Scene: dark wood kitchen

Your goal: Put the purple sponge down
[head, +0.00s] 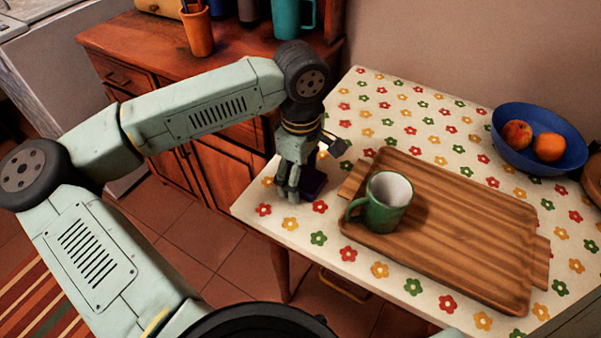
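The purple sponge (314,182) is a small dark block in the head view, at the left part of the flower-patterned table (318,239). My gripper (299,187) points down there, with its fingers right against the sponge and covering part of it. The far side of the fingers is hidden, so I cannot tell whether they are closed on the sponge. The sponge is at or just above the tablecloth; its underside does not show clearly.
A wooden tray (455,235) lies right of my gripper, with a green mug (384,205) on its left end. A blue bowl (560,158) with fruit stands at the back right. Cloth is free in front of and behind the gripper. The table's left edge is close.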

